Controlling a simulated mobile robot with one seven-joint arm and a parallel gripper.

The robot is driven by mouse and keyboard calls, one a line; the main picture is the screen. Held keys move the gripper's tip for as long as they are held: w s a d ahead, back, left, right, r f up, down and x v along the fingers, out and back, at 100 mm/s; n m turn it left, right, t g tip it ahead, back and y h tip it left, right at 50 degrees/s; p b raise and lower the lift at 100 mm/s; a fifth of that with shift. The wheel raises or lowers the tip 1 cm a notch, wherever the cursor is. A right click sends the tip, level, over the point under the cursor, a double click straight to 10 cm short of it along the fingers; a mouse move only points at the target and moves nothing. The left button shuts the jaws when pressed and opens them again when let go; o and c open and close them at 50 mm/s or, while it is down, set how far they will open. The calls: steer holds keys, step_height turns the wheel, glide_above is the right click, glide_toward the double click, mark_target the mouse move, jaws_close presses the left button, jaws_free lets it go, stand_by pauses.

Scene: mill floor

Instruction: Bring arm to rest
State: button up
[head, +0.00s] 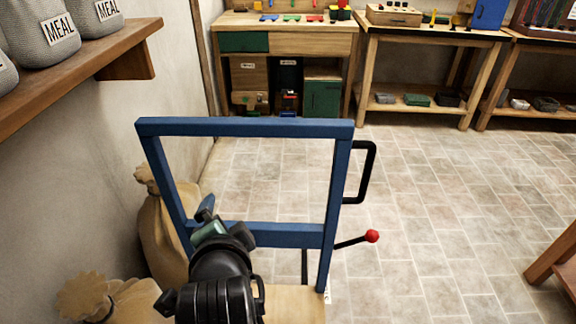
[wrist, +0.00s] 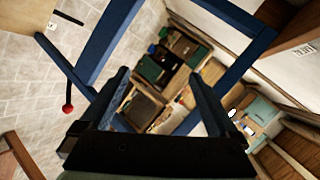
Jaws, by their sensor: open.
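My arm reaches forward from the bottom of the head view, left of centre. My gripper (head: 207,210) is at its end, near the lower left corner of an upright blue frame (head: 245,127). In the wrist view my gripper (wrist: 160,85) has its two fingers spread apart with nothing between them. The blue frame (wrist: 103,42) spans that view beyond the fingers. I cannot tell whether the gripper touches the frame.
The blue frame carries a black handle (head: 368,172) and a red-knobbed lever (head: 371,236). Sacks (head: 160,235) stand at left, below a shelf (head: 100,75) with MEAL bags. Workbenches (head: 285,42) line the back. The tiled floor (head: 440,220) at right is clear.

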step_height(320, 180, up, 14)
steer(key=w+d+n+t, duration=0.2)
steer(key=d+n+t, duration=0.1)
steer(key=t, duration=0.2)
steer(key=s+d+r+n+t+h, duration=0.15)
steer(key=s+r+t, duration=0.25)
steer(key=r, duration=0.5)
steer(key=s+d+r+n+t, duration=0.3)
steer(key=s+r, duration=0.1)
steer(key=r, duration=0.6)
steer(key=s+d+r+n+t+h, duration=0.1)
steer(key=s+d+r+n+t, duration=0.25)
steer(key=r, duration=0.55)
step_height(320, 180, up, 15)
steer(key=p, duration=1.5)
steer(key=shift+s+a, duration=0.45)
